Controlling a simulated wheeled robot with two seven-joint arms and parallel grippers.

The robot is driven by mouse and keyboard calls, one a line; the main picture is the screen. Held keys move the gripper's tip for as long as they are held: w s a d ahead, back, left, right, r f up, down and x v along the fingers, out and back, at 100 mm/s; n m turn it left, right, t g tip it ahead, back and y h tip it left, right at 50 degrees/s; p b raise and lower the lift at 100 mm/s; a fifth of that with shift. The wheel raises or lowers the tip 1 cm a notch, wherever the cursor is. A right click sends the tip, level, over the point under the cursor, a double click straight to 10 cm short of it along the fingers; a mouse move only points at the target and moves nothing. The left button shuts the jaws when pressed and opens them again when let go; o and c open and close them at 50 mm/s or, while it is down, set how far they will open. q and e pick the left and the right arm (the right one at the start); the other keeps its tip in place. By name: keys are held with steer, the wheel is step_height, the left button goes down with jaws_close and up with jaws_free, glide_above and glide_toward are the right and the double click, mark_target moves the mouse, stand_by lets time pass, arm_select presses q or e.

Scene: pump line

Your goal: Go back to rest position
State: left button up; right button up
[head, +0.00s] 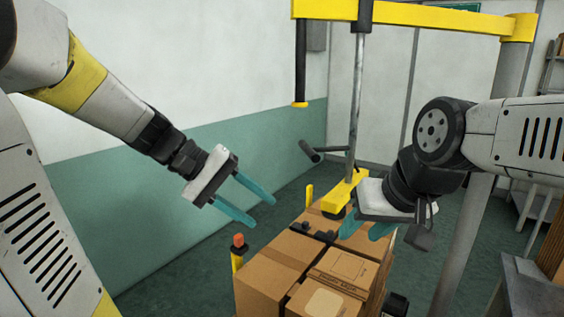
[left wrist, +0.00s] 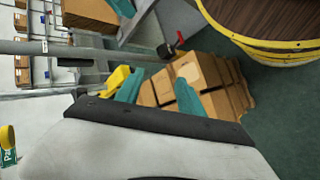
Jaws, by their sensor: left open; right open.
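My left gripper (head: 256,203) is open and empty, in mid-air left of the stacked cardboard boxes (head: 270,262) in the head view. Its teal fingers also show in the left wrist view (left wrist: 158,92), with the boxes (left wrist: 210,85) beyond them. My right gripper (head: 366,228) is open, above the far right part of the boxes and close to the yellow bracket of the hoist. Its fingers are partly hidden by its own wrist. I cannot tell whether it touches anything.
A yellow overhead beam (head: 425,17) carries a grey vertical rod (head: 357,95) down toward the boxes. A grey post (head: 462,245) stands at the right. An orange-topped yellow post (head: 238,250) stands left of the boxes. A round yellow-rimmed wooden drum (left wrist: 270,20) shows in the left wrist view.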

arm_select(q)
steer(key=s+a+m+t+y, duration=0.2)
steer(key=s+a+t+y, duration=0.3)
steer(key=s+a+y, duration=0.1)
steer(key=shift+s+a+f+m+y, duration=0.4)
steer(key=shift+a+y, duration=0.4)
steer(key=shift+a, duration=0.45)
stand_by(1.1)
